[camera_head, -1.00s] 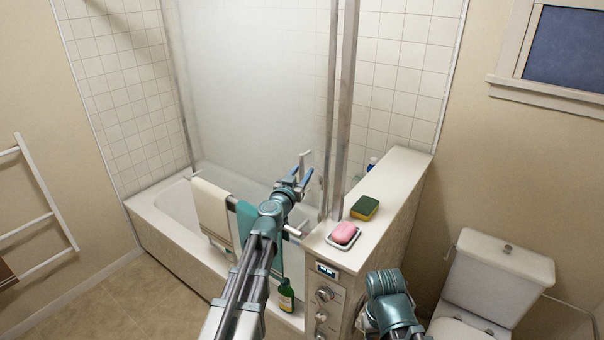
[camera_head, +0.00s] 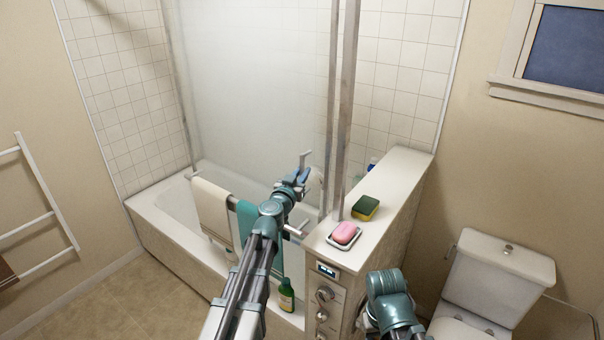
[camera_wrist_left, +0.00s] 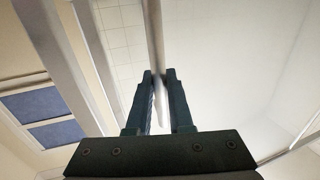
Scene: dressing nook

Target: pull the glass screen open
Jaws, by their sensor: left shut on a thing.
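The glass screen (camera_head: 255,80) is a frosted pane standing over the bathtub, with a metal frame post at its right. My left gripper (camera_head: 305,176) is at the lower right part of the screen, near that post. In the left wrist view, the gripper (camera_wrist_left: 158,78) is shut on a narrow upright bar or edge of the glass screen (camera_wrist_left: 154,35), which runs between its two fingers. My right arm shows at the bottom, right of the low wall, but its fingers are hidden.
A pink soap (camera_head: 345,232) and a sponge (camera_head: 365,208) lie on the ledge. A toilet (camera_head: 495,280) is at right.

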